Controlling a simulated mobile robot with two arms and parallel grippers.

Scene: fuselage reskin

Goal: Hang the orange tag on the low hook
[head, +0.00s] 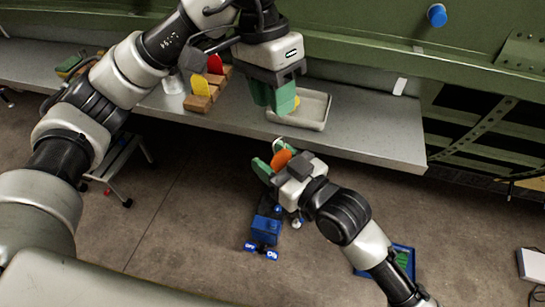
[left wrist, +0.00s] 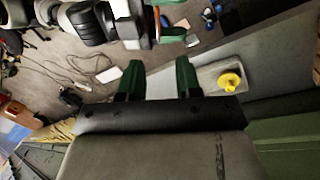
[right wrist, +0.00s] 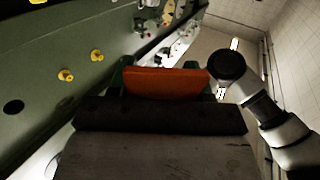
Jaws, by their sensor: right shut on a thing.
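The orange tag (head: 281,160) is between the green fingers of my right gripper (head: 272,166), which is shut on it below the front edge of the bench. In the right wrist view the tag (right wrist: 165,82) lies across the fingertips as a flat orange bar. My left gripper (head: 274,97) is higher, above the bench beside the grey tray, with its fingers pointing down. In the left wrist view its fingers (left wrist: 158,78) are apart with nothing between them. The low hook cannot be made out for certain. Yellow peg-like fittings (right wrist: 66,75) stick out of a green panel in the right wrist view.
The metal bench (head: 370,125) runs along the green fuselage panel (head: 360,35). On it are a grey tray (head: 318,112) with a yellow piece (left wrist: 229,82) and wooden blocks with red and yellow tags (head: 201,86). A blue knob (head: 436,15) sits on the panel. A stool stands at left.

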